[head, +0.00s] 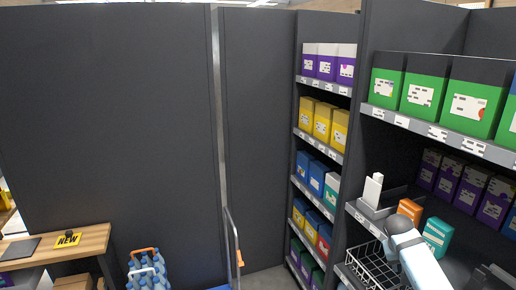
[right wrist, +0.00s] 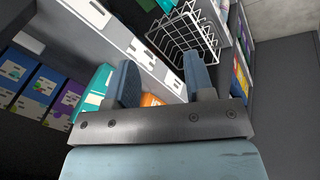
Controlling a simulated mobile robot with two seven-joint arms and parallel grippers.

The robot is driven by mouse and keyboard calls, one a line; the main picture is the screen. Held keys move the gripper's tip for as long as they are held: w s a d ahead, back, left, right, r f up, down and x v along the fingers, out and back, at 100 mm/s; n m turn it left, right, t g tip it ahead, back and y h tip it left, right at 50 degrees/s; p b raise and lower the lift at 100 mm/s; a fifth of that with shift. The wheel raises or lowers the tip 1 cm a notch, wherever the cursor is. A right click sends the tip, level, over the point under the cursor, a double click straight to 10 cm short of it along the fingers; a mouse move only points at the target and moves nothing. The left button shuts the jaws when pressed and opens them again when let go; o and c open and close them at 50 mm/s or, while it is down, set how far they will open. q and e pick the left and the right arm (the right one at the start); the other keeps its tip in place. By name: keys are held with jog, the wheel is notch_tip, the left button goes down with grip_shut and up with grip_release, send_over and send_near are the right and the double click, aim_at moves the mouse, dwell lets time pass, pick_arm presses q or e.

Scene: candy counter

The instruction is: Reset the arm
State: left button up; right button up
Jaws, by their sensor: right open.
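My right gripper (right wrist: 163,78) is open in the right wrist view, its two blue-grey fingers spread apart with nothing held between them. An orange box (right wrist: 151,99) shows beyond the gap between the fingers, and a teal box (right wrist: 92,92) shows to the left of the left finger. In the head view my right arm (head: 421,262) comes up from the lower right in front of the shelf; its fingers cannot be made out there. My left gripper is not in view.
A wire basket (head: 374,270) hangs at the shelf beside my right arm; it also shows in the right wrist view (right wrist: 184,33). The orange box (head: 410,211) and teal box (head: 438,236) stand on the shelf close behind my arm. A wooden table (head: 88,241) and blue bottles (head: 147,272) are left.

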jog(key=d+r+m, duration=0.1)
jog(key=d+r, duration=0.2)
jog(key=d, duration=0.4)
jog(key=w+a+r+n+t+y, duration=0.1)
jog(key=w+a+r+n+t, duration=0.2)
jog(key=w+r+t, duration=0.45)
jog(key=w+a+r+n+t+y, duration=0.2)
jog(key=w+a+r+n+t, duration=0.1)
jog(key=w+r+t, duration=0.4)
jog(key=s+a+f+y, duration=0.1)
jog(key=s+a+f, duration=0.3)
jog(key=s+f, duration=0.3)
jog(key=s+a+f+g+y, duration=0.1)
jog(key=s+a+f, duration=0.3)
jog(key=s+f, duration=0.3)
jog(key=s+a+f+y, duration=0.1)
jog(key=s+a+f, duration=0.4)
jog(key=f, duration=0.4)
jog(key=s+a+f+g, duration=0.1)
jog(key=s+a+f, duration=0.2)
jog(key=s, duration=0.7)
jog(key=s+a+f+g+y, duration=0.1)
jog(key=s+a+f, duration=0.2)
jog(key=s, duration=0.7)
jog(key=s+a+f+g, duration=0.2)
jog(key=s+a, duration=0.3)
jog(key=s, duration=0.6)
jog(key=shift+a+f+y, duration=0.35)
jog(key=shift+f+y, duration=0.05)
jog(key=shift+f, duration=0.2)
